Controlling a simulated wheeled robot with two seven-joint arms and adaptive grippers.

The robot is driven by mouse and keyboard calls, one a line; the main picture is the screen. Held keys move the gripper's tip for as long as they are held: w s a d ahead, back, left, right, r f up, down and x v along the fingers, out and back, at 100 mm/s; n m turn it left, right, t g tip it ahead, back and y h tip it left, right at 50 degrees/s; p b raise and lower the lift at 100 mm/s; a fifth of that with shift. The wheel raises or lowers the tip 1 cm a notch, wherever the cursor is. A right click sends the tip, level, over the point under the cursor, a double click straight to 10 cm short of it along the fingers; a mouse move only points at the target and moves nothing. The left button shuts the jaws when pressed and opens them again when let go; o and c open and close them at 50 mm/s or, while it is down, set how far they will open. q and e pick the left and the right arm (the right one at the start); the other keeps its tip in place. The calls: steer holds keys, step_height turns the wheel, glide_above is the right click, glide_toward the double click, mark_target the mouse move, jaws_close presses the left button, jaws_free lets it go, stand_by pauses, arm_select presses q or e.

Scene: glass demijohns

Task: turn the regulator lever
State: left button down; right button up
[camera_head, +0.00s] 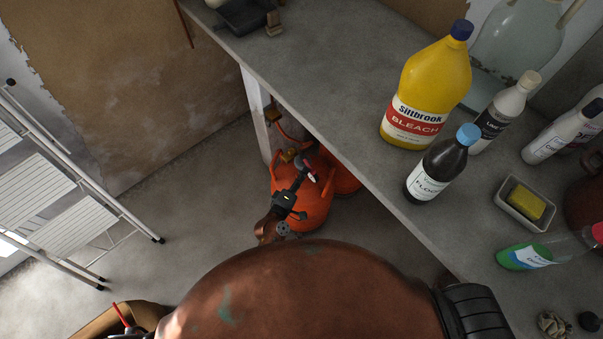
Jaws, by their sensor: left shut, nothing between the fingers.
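Orange gas bottles (312,212) stand on the floor under the workbench, one partly behind the other. Brass-coloured fittings (289,155) show at the top of the near bottle, with an orange hose rising from there. The regulator lever cannot be made out clearly; a small red and white part (312,177) beside my fingers may belong to it. My left gripper (303,167) is over the near bottle's top, its fingers shut and empty. Whether its fingertips touch the regulator cannot be told. My right gripper is not in view.
The grey workbench (330,55) overhangs the bottles. On it stand a yellow bleach bottle (430,85), a dark bottle (437,165), a soap dish with a yellow sponge (526,202) and other bottles. A stepladder (60,190) stands at the left. The floor between is clear.

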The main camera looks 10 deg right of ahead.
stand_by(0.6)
arm_select(q)
steer(key=p+v, duration=0.2)
steer(key=v, duration=1.1)
steer(key=shift+s+d, duration=0.15)
steer(key=shift+s, duration=0.05)
steer(key=s+a+f+m+g+y, duration=0.2)
steer(key=s+a+f, duration=0.3)
steer(key=f, duration=0.5)
steer(key=s+a+f+m+g+y, duration=0.15)
steer(key=s+a+f, duration=0.25)
steer(key=a+f, duration=0.45)
steer(key=s+a+f+m+g+y, duration=0.25)
steer(key=s+a+f, duration=0.2)
steer(key=f, duration=0.65)
steer(key=s+a+f+m+g+y, duration=0.1)
steer(key=s+a+f, duration=0.3)
steer(key=s, duration=0.7)
steer(key=s+a+f+m+g+y, duration=0.1)
steer(key=s+a+f, duration=0.4)
steer(key=s, duration=0.6)
steer(key=s+a+f+m+g+y, duration=0.2)
steer(key=s+a+f+g, duration=0.2)
steer(key=s+a, duration=0.4)
steer(key=s+f+p, duration=0.1)
steer(key=s, duration=0.2)
steer(key=shift+s+a+g, duration=0.2)
steer(key=shift+s+g, duration=0.05)
steer(key=shift+g, duration=0.05)
